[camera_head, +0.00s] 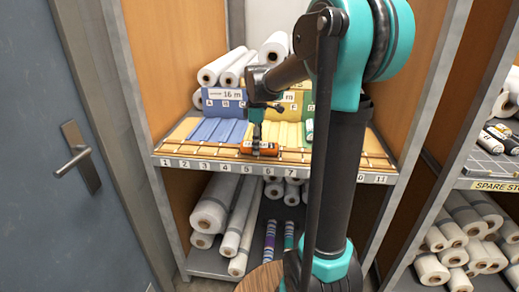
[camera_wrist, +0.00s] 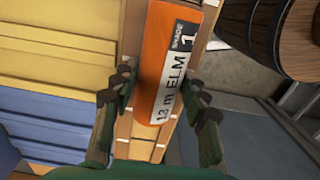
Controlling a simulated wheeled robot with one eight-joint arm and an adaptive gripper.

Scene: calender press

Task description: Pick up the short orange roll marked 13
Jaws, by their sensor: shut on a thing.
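The short orange roll (camera_head: 260,149) is at the shelf's front part, above the slot numbers, in the head view. In the wrist view the orange roll (camera_wrist: 158,75) has a label with "13 m ELM" and "SHADE 1". My gripper (camera_wrist: 158,97) has a dark finger on each side of it and is shut on it. In the head view my gripper (camera_head: 257,138) comes down onto the roll from above. I cannot tell whether the roll still touches the shelf.
The wooden shelf (camera_head: 205,153) has numbered slots along its front edge. Behind stand blue (camera_head: 217,129) and yellow (camera_head: 285,133) sloped bins with white rolls (camera_head: 222,66) above. More rolls (camera_head: 215,205) lie below. A grey door (camera_head: 50,220) is left; a spare rack (camera_head: 490,186) is right.

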